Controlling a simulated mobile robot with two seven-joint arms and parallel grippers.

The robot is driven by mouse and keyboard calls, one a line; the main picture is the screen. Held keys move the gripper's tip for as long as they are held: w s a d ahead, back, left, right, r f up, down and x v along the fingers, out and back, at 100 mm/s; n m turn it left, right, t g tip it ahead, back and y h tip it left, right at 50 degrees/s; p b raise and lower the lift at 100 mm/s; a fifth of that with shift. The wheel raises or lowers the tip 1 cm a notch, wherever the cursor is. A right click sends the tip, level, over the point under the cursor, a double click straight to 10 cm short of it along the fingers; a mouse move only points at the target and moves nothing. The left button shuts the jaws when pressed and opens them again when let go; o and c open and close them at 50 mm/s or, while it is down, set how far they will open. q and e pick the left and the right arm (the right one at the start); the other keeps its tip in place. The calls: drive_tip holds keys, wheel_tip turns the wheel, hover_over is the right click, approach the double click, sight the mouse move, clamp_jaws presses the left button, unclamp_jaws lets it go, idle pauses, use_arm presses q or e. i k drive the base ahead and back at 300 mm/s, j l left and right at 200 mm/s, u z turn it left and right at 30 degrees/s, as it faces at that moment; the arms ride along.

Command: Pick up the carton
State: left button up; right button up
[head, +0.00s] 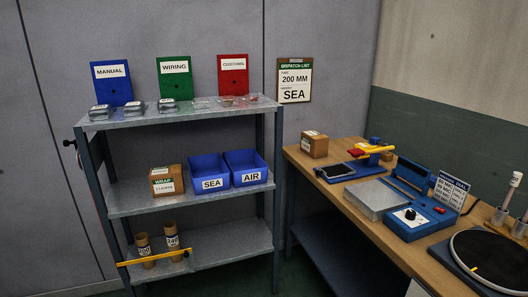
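A small brown carton (314,146) with a white label on top stands at the far left end of the wooden workbench (345,207). A brown box (166,182) with white labels, one reading WRAP, stands on the middle shelf of the metal rack (140,199). I cannot tell from the view which of the two is the carton meant. Neither of my grippers shows in the head view.
Blue bins marked SEA (210,173) and AIR (245,167) stand beside the shelf box. Cardboard tubes (172,238) stand on the bottom shelf. A dark device on a blue base (339,170), a metal plate (376,198) and a turntable (490,259) occupy the bench.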

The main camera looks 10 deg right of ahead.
sight(315, 144)
drive_tip(key=i+j+z, duration=0.15)
drive_tip(key=z, duration=0.25)
drive_tip(key=i+j+z, duration=0.25)
drive_tip(key=z, duration=0.15)
drive_tip(key=i+j+z, duration=0.25)
drive_tip(key=z, duration=0.2)
